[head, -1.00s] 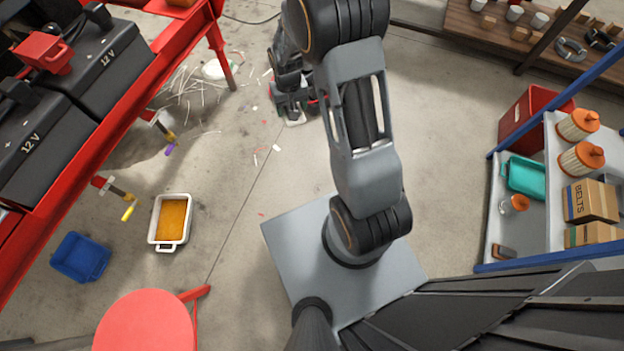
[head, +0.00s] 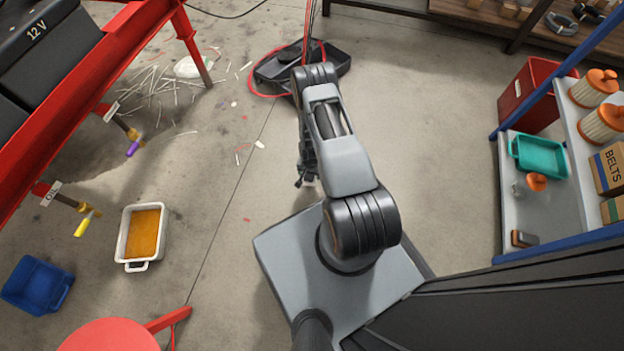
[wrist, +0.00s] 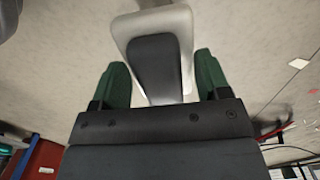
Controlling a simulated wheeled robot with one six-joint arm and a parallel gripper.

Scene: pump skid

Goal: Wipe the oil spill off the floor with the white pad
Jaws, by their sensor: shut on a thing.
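My gripper (wrist: 162,78) is shut on the dark handle (wrist: 155,62) of the white pad (wrist: 183,22). The handle sits between its two green fingers in the wrist view, and the pad's pale edge shows around it. In the head view my gripper (head: 306,172) hangs low beyond my base, partly hidden by the arm. A small pale patch under it may be the pad. Whether the pad touches the floor cannot be told.
A white tray of amber liquid (head: 128,250), a blue bin (head: 38,284) and a red stool (head: 110,337) stand left. A red bench (head: 100,85) with valves is beyond. A blue-framed shelf (head: 508,215) stands right. Scraps litter the floor.

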